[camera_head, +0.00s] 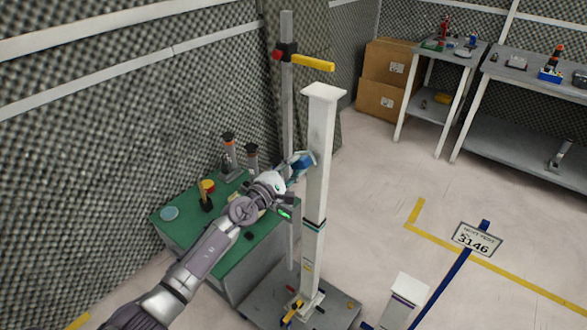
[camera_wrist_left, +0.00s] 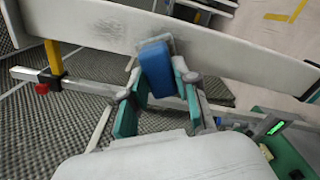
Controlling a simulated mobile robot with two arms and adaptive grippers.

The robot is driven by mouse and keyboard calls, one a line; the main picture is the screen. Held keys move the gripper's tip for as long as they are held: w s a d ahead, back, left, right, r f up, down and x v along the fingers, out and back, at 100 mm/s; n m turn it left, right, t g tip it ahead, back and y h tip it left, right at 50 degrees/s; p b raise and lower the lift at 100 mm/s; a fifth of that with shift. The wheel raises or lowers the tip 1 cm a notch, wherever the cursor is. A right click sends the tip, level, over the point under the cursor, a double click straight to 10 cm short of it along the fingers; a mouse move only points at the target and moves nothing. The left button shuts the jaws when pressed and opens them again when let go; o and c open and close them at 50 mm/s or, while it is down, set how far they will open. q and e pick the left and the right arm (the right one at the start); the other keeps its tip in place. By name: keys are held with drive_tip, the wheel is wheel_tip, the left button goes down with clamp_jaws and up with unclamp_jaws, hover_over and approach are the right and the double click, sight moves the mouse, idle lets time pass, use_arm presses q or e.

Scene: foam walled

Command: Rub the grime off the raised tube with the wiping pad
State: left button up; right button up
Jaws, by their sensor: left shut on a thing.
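The raised tube (camera_head: 319,130) is a white square post standing upright on a grey base, with a flat cap on top and a dark band lower down. In the left wrist view the tube (camera_wrist_left: 240,45) runs across the top. A dark grime smudge (camera_wrist_left: 105,30) shows on its face, left of the pad. My left gripper (camera_head: 299,166) is at the tube's left side, shut on the blue wiping pad (camera_wrist_left: 157,68). The pad's grey end overlaps the tube face and seems to be against it; firm contact cannot be told. My right gripper is not in view.
A green-topped bench (camera_head: 178,238) with tools and a round dish stands under my left arm. A thin grey pole (camera_head: 287,100) with a yellow handle (camera_head: 314,62) rises behind the tube. A white box-shaped post (camera_head: 405,298) stands low right. Open floor lies right of the tube.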

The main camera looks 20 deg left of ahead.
use_arm(q)
drive_tip(key=shift+w+d, duration=0.25)
drive_tip(key=shift+w, duration=0.45)
